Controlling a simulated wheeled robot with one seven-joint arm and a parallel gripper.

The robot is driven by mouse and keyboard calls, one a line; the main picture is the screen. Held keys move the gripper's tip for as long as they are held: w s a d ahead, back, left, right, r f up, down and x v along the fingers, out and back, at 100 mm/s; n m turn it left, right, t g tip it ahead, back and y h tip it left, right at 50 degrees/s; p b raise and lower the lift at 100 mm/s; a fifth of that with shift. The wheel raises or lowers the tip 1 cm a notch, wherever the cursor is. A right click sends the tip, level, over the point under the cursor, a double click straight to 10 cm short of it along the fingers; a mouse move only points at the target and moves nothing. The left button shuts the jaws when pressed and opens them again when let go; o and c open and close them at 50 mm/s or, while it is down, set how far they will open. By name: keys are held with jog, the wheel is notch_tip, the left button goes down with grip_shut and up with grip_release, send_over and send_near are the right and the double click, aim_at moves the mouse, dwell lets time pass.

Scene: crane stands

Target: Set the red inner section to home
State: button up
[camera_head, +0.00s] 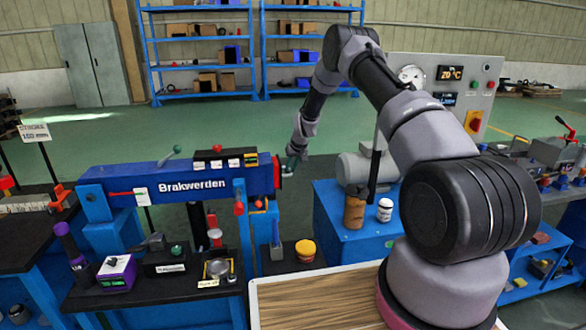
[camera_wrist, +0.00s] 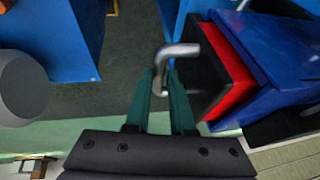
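A bent grey metal handle (camera_wrist: 180,50) comes off this end. My gripper (camera_wrist: 161,80) has its two green fingers close on either side of the handle's lower leg and looks shut on it. In the head view my gripper (camera_head: 290,163) is beside the boom's right end, its fingers small.
A blue cabinet (camera_head: 340,235) with a brown canister (camera_head: 354,207) and a white jar (camera_head: 385,210) stands right of the boom. A yellow cup (camera_head: 305,250) and other items sit on the black shelves in front. Green floor (camera_head: 330,140) is open behind.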

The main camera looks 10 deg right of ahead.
jog(key=o, duration=0.4)
jog(key=shift+a, duration=0.55)
jog(key=shift+c, duration=0.2)
jog(key=shift+d, duration=0.1)
jog(key=shift+d, duration=0.25)
jog(key=v, duration=1)
jog(key=shift+s+r, duration=0.15)
jog(key=shift+r, duration=0.15)
jog(key=shift+r, duration=0.15)
